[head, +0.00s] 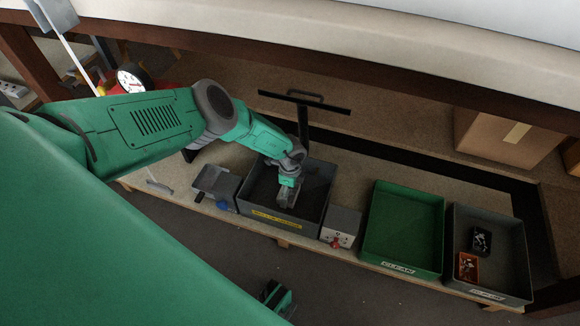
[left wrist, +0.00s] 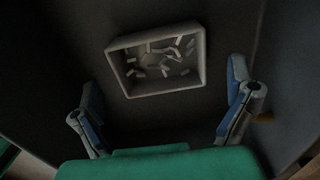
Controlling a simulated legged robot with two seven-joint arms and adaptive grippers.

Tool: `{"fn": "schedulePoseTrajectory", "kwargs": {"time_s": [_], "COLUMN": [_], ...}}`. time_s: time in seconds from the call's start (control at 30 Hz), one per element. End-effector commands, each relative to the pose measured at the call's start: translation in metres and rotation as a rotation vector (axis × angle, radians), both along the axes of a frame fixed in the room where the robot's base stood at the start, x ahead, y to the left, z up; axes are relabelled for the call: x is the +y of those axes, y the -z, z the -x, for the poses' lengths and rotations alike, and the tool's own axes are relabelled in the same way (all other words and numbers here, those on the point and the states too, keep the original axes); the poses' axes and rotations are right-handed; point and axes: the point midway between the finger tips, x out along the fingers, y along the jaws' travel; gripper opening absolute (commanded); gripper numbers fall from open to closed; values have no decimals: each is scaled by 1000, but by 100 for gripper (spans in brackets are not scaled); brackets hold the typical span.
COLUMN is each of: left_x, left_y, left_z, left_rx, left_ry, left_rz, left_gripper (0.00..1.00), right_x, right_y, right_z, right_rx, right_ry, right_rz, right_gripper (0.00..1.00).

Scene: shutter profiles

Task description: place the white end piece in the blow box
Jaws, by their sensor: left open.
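My left gripper (head: 287,196) reaches down into the dark grey box with a yellow label (head: 322,192). I take this box for the blow box; its label is too small to read surely. In the left wrist view the two fingers of this gripper (left wrist: 168,125) stand wide apart with nothing between their tips. Beyond them is a small grey open tray (left wrist: 203,55) with several small white pieces (left wrist: 160,60) inside. I cannot tell which of them is the white end piece. My arm and gripper hide part of the dark box's inside. My right gripper does not show clearly.
A small grey tray (head: 214,181) stands left of the dark box. To its right are a grey unit with a red knob (head: 342,225), a green bin (head: 400,215) and a grey bin (head: 500,232) holding small dark and orange parts. A black T-shaped stand (head: 303,122) rises behind.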

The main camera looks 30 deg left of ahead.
Motion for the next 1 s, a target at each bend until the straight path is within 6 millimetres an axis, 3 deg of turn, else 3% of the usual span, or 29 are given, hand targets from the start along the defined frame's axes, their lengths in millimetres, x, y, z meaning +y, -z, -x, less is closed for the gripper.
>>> {"fn": "schedulePoseTrajectory", "kwargs": {"time_s": [0.03, 0.2, 0.4, 1.0], "left_x": [0, 0, 0, -1], "left_y": [-13, -38, -57, -57], "left_z": [0, -1, 0, 0], "left_rx": [0, 0, 1, 1], "left_ry": [0, 0, 0, 6], "left_rz": [0, 1, 0, -1], "left_gripper": [97, 97, 97, 97], "right_x": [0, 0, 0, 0], "right_y": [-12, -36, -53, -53], "right_z": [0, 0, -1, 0], "right_rx": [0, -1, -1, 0], "right_ry": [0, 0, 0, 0], "right_rz": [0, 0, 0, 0], "right_gripper": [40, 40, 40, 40]}}
